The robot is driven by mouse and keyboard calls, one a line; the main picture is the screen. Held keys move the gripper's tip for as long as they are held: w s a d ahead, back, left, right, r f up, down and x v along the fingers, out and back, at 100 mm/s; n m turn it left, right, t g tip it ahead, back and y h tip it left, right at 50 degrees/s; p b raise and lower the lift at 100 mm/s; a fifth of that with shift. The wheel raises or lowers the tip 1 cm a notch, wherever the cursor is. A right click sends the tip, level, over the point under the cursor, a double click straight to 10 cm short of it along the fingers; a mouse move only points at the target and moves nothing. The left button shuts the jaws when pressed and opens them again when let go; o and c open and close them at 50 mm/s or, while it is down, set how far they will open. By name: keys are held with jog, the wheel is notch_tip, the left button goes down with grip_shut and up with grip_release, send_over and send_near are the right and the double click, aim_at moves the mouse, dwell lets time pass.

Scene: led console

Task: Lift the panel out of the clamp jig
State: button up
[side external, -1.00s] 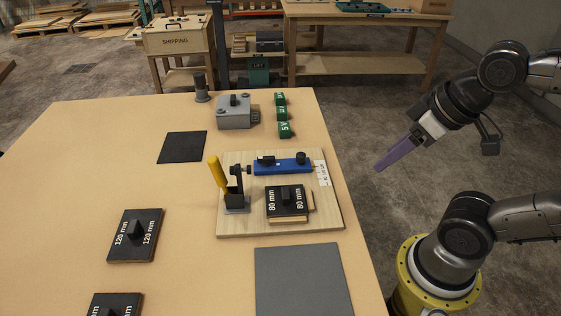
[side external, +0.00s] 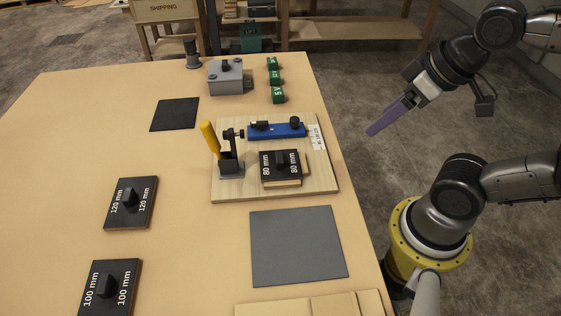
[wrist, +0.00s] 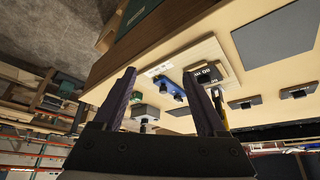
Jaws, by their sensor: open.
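The clamp jig is a light wood board (side external: 230,187) with a blue fence (side external: 276,131), a white scale and a toggle clamp (side external: 232,160) whose yellow handle (side external: 210,138) leans slightly left of upright. A black panel marked 80 mm (side external: 268,170), with a black knob, lies over light wood in the jig. I cannot tell whether the clamp touches it. My gripper (side external: 372,132) is open and empty, above and right of the table's right edge, apart from the jig. The wrist view shows both purple fingers spread (wrist: 160,73), with the blue fence (wrist: 170,88) seen between them.
Black plates marked 120 mm (side external: 142,212) and 100 mm (side external: 90,285) lie at left. A grey mat (side external: 298,245) lies in front of the jig and a dark mat (side external: 174,114) behind left. A grey box (side external: 224,84) and green blocks (side external: 277,96) stand behind.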

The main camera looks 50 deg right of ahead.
dwell(0.3)
jog(key=w+a+r+m+y, duration=0.1)
jog(key=w+a+r+m, duration=0.1)
jog(key=m, duration=0.8)
jog(key=w+a+r+m+y, duration=0.1)
jog(key=w+a+r+m, duration=0.1)
jog(key=m, duration=0.9)
jog(key=m+g+y, duration=0.1)
jog(key=m+g, duration=0.2)
jog(key=m, duration=0.3)
send_over(282, 156)
jog(key=s+d, duration=0.2)
notch_tip(282, 156, down, 7)
jog(key=shift+s+d+f, duration=0.15)
jog(key=shift+f, duration=0.05)
jog(key=shift+t, duration=0.3)
jog(key=shift+x, duration=2.9)
jog(key=shift+r, duration=0.1)
grip_shut()
